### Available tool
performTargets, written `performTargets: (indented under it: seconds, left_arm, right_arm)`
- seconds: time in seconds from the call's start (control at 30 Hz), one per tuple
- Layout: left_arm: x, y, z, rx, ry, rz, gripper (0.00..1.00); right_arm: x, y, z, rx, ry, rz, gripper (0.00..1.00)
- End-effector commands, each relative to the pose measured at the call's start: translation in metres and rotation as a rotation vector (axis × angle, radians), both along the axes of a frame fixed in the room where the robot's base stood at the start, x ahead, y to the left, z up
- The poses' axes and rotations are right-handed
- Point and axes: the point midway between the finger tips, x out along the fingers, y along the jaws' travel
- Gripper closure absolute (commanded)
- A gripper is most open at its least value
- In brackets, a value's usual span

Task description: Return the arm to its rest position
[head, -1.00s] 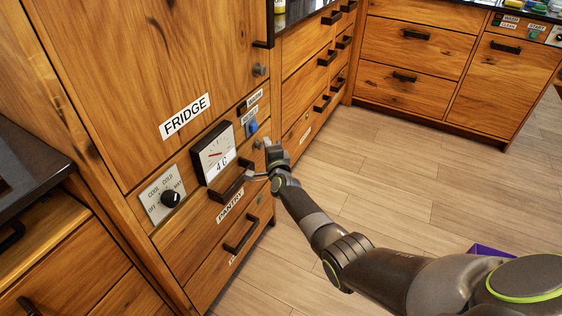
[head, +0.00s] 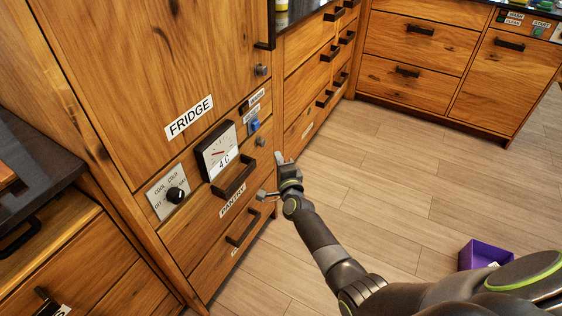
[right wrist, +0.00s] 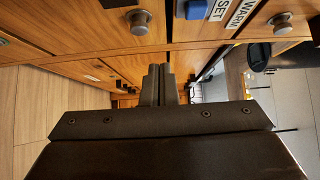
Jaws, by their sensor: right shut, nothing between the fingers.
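My right gripper (head: 280,160) is in front of the lower fridge and pantry fronts, just right of the pantry handle (head: 234,177) and apart from it. In the right wrist view its two fingers (right wrist: 158,86) are together with nothing between them. My right arm reaches in from the lower right of the head view. My left gripper is not in view.
The fridge front (head: 150,70) carries a round-knobbed dial (head: 176,195), a 4 C gauge (head: 217,150) and a blue switch (head: 254,126). A purple bin (head: 484,254) stands on the floor at the lower right. The wooden floor (head: 385,190) between is clear.

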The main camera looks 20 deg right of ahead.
Motion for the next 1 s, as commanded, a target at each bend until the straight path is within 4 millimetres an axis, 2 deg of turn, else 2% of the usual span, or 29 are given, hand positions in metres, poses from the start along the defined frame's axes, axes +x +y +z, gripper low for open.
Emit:
performTargets:
  seconds: [0.13,0.37,0.47,0.57,0.67,0.8,0.87,0.9,0.97,1.0]
  left_arm:
    - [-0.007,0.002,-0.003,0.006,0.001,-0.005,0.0]
    - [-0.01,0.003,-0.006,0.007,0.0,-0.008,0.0]
    - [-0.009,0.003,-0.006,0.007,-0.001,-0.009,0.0]
    - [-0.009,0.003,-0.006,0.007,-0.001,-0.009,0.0]
    - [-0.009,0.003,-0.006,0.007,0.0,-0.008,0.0]
    - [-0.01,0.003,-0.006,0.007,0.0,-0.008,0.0]
    - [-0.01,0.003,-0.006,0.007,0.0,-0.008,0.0]
    - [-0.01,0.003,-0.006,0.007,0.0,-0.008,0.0]
    - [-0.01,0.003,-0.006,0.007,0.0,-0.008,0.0]
    - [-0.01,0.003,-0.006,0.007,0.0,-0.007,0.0]
  right_arm:
    - [-0.014,0.001,0.0,0.001,0.0,-0.001,1.0]
    - [-0.02,0.001,0.0,0.0,0.0,-0.001,1.0]
    - [-0.023,0.001,-0.008,-0.02,0.018,0.004,1.0]
    - [-0.04,-0.002,-0.039,-0.103,0.092,0.027,1.0]
    - [-0.073,-0.006,-0.091,-0.25,0.222,0.08,1.0]
    - [-0.141,-0.016,-0.174,-0.494,0.445,0.199,1.0]
    - [-0.174,-0.02,-0.206,-0.589,0.536,0.259,1.0]
    - [-0.197,-0.024,-0.227,-0.651,0.597,0.302,1.0]
    - [-0.234,-0.029,-0.255,-0.736,0.685,0.371,1.0]
    - [-0.259,-0.033,-0.272,-0.792,0.743,0.42,1.0]
